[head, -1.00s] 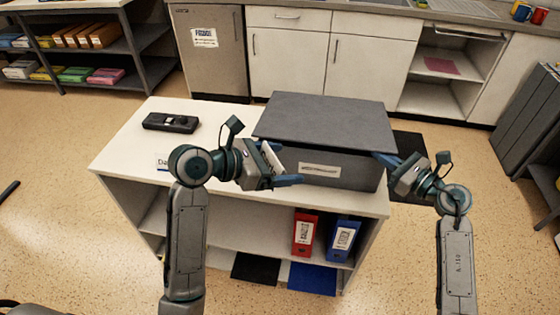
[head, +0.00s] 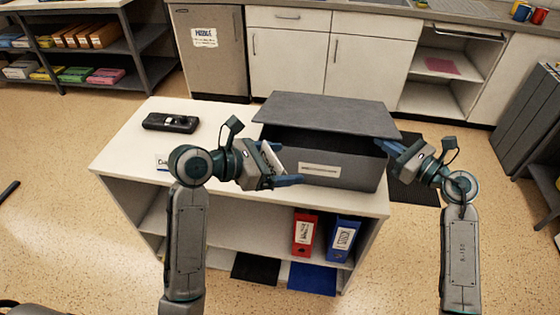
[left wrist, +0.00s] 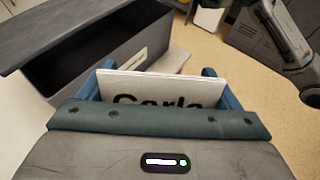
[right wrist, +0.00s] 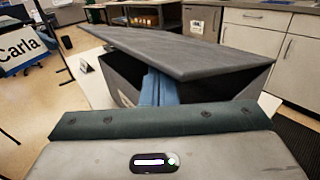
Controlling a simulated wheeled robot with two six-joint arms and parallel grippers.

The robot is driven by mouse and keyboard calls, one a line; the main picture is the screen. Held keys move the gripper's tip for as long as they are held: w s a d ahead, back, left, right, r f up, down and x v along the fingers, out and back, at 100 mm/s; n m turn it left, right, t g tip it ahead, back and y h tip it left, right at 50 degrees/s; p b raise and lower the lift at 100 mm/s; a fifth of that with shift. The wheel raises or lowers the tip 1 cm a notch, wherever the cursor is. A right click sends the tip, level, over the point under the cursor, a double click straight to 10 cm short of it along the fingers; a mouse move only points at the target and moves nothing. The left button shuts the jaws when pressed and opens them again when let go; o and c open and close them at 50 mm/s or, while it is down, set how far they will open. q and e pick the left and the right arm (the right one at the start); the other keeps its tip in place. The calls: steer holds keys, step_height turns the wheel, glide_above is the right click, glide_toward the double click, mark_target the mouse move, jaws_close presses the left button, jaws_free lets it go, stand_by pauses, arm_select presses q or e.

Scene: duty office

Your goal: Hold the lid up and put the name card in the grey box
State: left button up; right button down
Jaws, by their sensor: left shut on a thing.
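The grey box (head: 335,175) stands on the white cabinet top. Its lid (head: 325,113) is tilted up, leaving a dark gap on the near side. My right gripper (head: 384,147) is at the lid's right end; the right wrist view shows its blue fingers (right wrist: 160,88) together under the raised lid (right wrist: 190,50). My left gripper (head: 281,168) is shut on the name card (left wrist: 150,88), a white card reading "Carla". It holds the card upright in front of the box's left part, outside it. The card also shows in the right wrist view (right wrist: 22,45).
A second white card (head: 162,161) stands at the cabinet's left front edge. A black handset (head: 171,123) lies behind it. Red (head: 305,233) and blue (head: 343,238) binders stand on the shelf below. The white cabinet top (head: 135,140) has free room at left.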

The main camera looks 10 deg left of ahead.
mark_target(387, 132)
steer(key=shift+w+r, duration=0.15)
steer(key=shift+r, duration=0.6)
steer(key=shift+w+r, duration=0.4)
steer(key=shift+r, duration=0.35)
steer(key=shift+w+r, duration=0.35)
steer(key=shift+r, duration=0.5)
steer(key=shift+w+r, duration=0.25)
steer(key=shift+r, duration=0.15)
steer(key=shift+w+r, duration=0.35)
steer(key=shift+r, duration=0.2)
steer(key=shift+w+r, duration=0.3)
steer(key=shift+r, duration=0.2)
